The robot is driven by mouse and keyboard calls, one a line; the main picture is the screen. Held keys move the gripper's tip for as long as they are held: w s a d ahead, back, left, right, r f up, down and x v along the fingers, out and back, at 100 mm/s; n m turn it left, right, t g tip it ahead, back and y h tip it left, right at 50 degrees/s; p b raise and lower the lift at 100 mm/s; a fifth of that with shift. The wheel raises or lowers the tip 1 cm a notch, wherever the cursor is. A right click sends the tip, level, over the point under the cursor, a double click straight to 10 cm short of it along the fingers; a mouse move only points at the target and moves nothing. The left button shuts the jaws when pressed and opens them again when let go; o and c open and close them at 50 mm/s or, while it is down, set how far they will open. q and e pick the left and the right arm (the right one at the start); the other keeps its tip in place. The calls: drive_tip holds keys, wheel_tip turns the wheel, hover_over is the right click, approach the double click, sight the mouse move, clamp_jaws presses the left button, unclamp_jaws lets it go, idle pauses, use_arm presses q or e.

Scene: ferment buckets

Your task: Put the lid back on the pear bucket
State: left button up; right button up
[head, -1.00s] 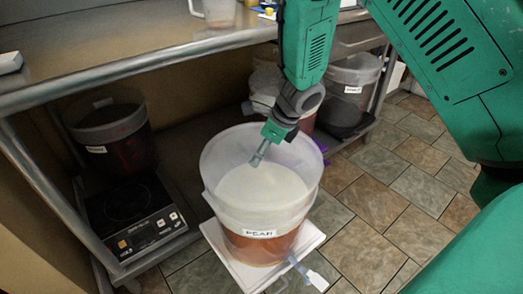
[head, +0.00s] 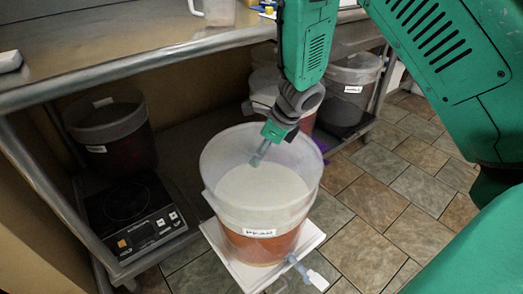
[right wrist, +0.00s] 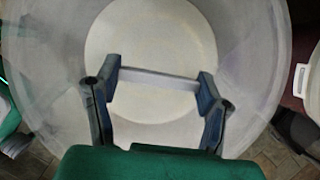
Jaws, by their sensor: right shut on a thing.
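The pear bucket (head: 262,240) is translucent, with amber liquid low down, a white label and a tap at its front. It stands upright on a white square base. A pale round surface (head: 262,190) shows inside its rim. My right gripper (head: 259,157) is over the bucket's mouth, pointing down. In the right wrist view its two dark fingers (right wrist: 158,85) are shut on a pale bar (right wrist: 158,79), which looks like the lid's handle. The clear lid plate is hard to tell from the bucket wall, so I cannot tell whether it touches the rim. My left gripper is not in view.
A metal table (head: 120,55) runs along the back, with a jug (head: 218,12) on it. More buckets (head: 350,85) stand on the low shelf at right. Tiled floor is clear at right.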

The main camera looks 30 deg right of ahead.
idle(0.3)
drive_tip(key=o, duration=1.8)
drive_tip(key=shift+c, duration=0.2)
drive_tip(key=shift+r+p, duration=3.15)
drive_tip(key=shift+r, duration=0.4)
clamp_jaws()
